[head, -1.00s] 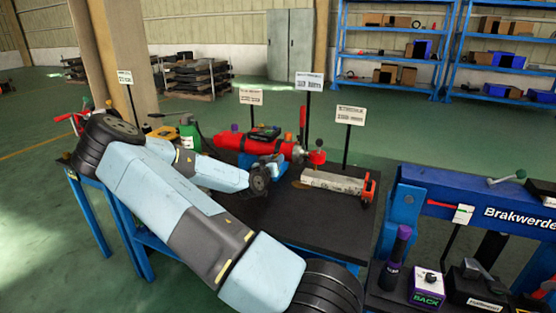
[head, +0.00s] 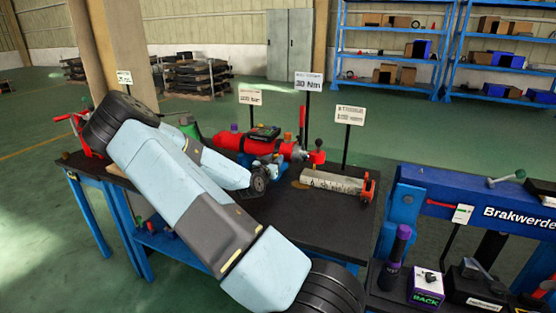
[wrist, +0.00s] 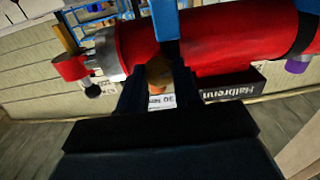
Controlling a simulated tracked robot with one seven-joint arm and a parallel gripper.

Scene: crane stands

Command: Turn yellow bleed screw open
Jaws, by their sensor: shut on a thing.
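The yellow bleed screw (wrist: 159,70) shows as a small orange-yellow knob between the two dark fingers of my gripper (wrist: 159,84) in the wrist view. The fingers are shut on it, one on each side. Just beyond it lies the red cylinder (wrist: 225,40), with a blue band (wrist: 166,18) crossing it. In the head view the red cylinder (head: 225,140) lies across the bench. My arm's wrist end is just in front of it there, and my fingers and the screw are hidden or too small to make out.
The black bench (head: 310,225) has bare room at front right. A grey block with a red end (head: 335,182) lies right of my wrist. Thin-post signs, including a 30 Nm sign (head: 309,82), stand behind. A blue stand (head: 470,200) is at the right.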

